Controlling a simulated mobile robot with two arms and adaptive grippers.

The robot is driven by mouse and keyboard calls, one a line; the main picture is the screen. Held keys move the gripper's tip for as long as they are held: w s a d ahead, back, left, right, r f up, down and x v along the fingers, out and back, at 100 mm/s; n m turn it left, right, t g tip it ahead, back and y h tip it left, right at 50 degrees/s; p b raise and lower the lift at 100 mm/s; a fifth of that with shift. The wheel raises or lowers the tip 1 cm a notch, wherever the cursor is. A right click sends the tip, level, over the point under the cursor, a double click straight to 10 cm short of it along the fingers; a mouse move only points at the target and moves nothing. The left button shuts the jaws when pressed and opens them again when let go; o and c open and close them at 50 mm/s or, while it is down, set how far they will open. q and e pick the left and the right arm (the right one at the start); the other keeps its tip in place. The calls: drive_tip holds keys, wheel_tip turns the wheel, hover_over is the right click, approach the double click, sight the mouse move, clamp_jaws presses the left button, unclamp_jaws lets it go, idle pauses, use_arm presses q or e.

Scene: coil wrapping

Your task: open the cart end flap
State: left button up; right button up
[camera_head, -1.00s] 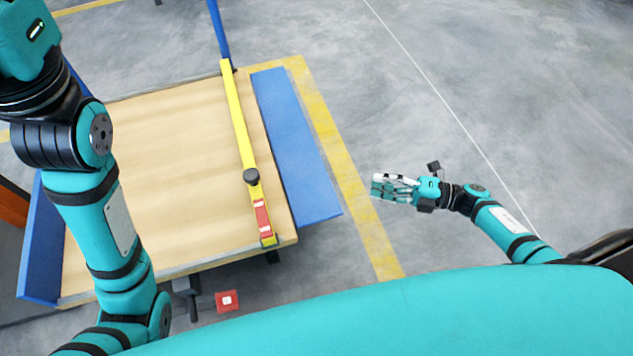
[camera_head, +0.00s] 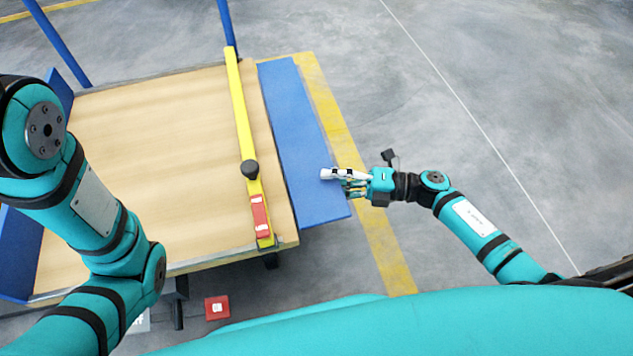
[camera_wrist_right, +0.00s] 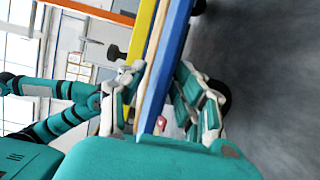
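The cart (camera_head: 160,150) has a pale wooden deck with blue panels along its left and right sides. The right blue flap (camera_head: 290,130) extends outward beside the deck. A yellow bar (camera_head: 242,110) with a black knob (camera_head: 250,169) and a red section (camera_head: 260,216) lies along the deck's right side. My right gripper (camera_head: 336,181) is at the flap's outer edge, near its front corner. In the right wrist view, its fingers (camera_wrist_right: 160,82) are spread on both sides of the blue flap edge (camera_wrist_right: 164,65); contact is unclear. My left gripper is out of the head view.
Blue posts (camera_head: 228,28) rise at the cart's back. A small red item (camera_head: 217,307) is below the cart's front edge. Yellow floor tape (camera_head: 385,250) runs beside the cart. The grey floor (camera_head: 500,120) to the right is clear.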

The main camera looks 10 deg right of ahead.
sight(316, 178)
drive_tip(key=shift+b+x, duration=0.45)
drive_tip(key=shift+x, duration=1.35)
clamp_jaws()
